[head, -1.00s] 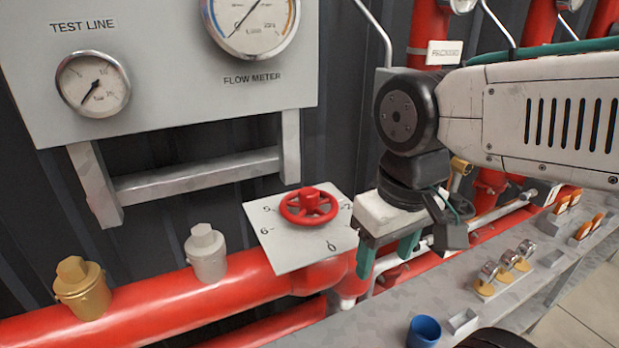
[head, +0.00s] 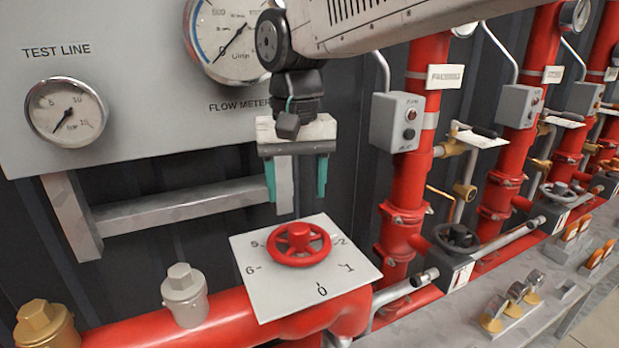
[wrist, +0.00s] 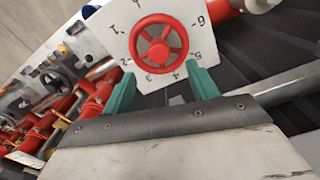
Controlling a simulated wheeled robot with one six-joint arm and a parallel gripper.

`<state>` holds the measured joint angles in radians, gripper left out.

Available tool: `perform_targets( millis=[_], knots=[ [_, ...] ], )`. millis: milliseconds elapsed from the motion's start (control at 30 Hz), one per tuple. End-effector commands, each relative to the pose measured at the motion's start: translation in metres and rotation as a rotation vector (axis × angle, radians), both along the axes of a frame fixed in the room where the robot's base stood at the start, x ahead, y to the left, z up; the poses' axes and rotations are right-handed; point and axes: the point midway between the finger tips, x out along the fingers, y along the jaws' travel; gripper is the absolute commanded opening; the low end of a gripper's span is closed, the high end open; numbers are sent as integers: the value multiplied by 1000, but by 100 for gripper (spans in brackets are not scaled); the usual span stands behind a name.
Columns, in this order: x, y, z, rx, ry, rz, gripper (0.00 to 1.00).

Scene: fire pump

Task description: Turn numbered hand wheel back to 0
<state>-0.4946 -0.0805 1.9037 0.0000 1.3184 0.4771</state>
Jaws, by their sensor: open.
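The numbered hand wheel (head: 299,243) is a red spoked wheel on a pale square plate (head: 322,298) with numbers around it, above the thick red pipe. The 0 on the plate faces the front in the head view. My gripper (head: 296,190) is open and empty, with green fingers pointing down, above and just behind the wheel. In the wrist view, the wheel (wrist: 159,42) shows beyond and between the fingertips of my gripper (wrist: 163,85). I see no gripper contact with the wheel. I cannot tell which number the wheel is set to.
A grey gauge panel (head: 130,120) with a support frame stands behind at left. A silver cap (head: 184,295) and a brass cap (head: 45,325) rise from the red pipe (head: 225,320). Red risers with valves stand at right. A grey bench (head: 450,315) holds small parts.

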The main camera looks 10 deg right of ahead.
Motion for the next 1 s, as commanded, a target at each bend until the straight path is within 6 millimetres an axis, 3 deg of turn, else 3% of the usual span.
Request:
perform_targets(
  millis=[500, 867, 1000],
  knots=[
    [-1, 0, -68, -1, 0, 2, 59],
    [-1, 1, -74, 0, -1, 3, 59],
    [-1, 1, -74, 0, -2, 3, 26]
  ],
)
